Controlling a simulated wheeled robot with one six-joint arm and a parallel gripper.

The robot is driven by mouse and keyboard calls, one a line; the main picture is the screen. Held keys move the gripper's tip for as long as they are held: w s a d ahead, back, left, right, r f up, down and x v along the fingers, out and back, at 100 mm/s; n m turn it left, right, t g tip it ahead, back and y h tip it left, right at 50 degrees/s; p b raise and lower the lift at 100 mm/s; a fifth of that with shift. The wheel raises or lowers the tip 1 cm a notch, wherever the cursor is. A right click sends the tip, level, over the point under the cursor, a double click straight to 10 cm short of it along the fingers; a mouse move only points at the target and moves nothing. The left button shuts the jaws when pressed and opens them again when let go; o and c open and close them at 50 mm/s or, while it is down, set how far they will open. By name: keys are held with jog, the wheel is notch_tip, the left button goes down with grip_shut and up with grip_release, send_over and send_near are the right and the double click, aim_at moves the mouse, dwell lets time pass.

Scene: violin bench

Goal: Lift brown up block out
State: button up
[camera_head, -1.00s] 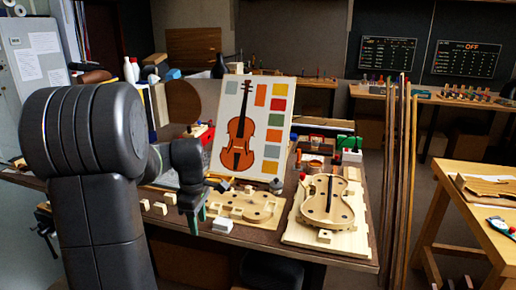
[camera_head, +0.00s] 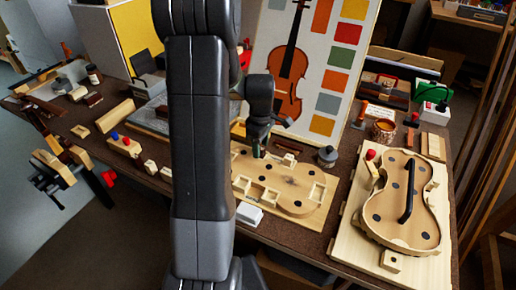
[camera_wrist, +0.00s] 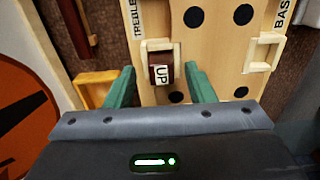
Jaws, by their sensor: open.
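In the wrist view a brown block (camera_wrist: 161,72) with a white "UP" label sits in a pale holder on a wooden board (camera_wrist: 222,50). The board has dark round spots and the words "TREBLE" at left and "BASS" at right. My gripper (camera_wrist: 162,86) is open and empty, its green fingers to either side of the block. Contact between fingers and block cannot be told. In the head view my gripper (camera_head: 258,150) is over the left part of the violin-shaped board (camera_head: 292,190); the brown block cannot be made out there.
A second pale holder (camera_wrist: 264,53) is on the board's right. A yellow wooden piece (camera_wrist: 97,87) lies left of my gripper. In the head view a violin body (camera_head: 402,205) lies at right, a colour chart (camera_head: 335,75) stands behind, and a white box (camera_head: 249,214) is in front.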

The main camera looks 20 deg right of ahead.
jog(key=shift+s+f, duration=0.1)
jog(key=shift+f, duration=0.45)
jog(key=c, duration=1)
